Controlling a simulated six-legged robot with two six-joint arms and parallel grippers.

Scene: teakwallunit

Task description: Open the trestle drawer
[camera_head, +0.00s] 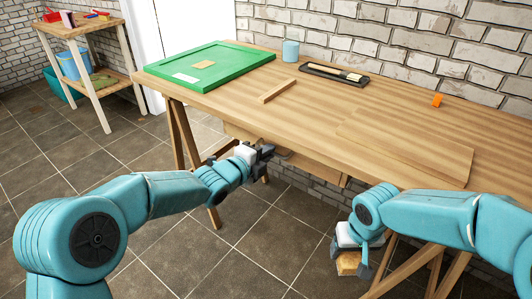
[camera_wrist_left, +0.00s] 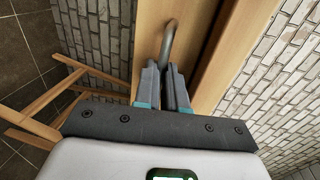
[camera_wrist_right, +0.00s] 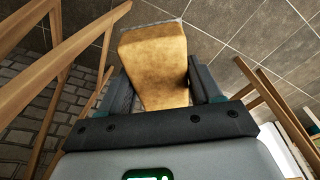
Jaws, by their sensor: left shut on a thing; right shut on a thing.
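The trestle drawer (camera_head: 320,169) is a light wooden box under the long table's front edge, partly hidden by my left gripper. In the left wrist view its wooden front (camera_wrist_left: 205,60) carries a grey metal bar handle (camera_wrist_left: 168,42). My left gripper (camera_head: 268,152) is at the drawer front, its fingers (camera_wrist_left: 168,82) shut on the handle. How far the drawer stands out is hard to tell. My right gripper (camera_head: 354,262) hangs low in front of the table, shut on a tan, sponge-like block (camera_wrist_right: 155,60).
On the wooden table (camera_head: 330,120) lie a green board (camera_head: 225,58), a wood strip (camera_head: 277,90), a black tray (camera_head: 320,72), a blue cup (camera_head: 290,51) and an orange block (camera_head: 437,100). Trestle legs (camera_head: 180,135) stand below. Tiled floor is clear in front.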

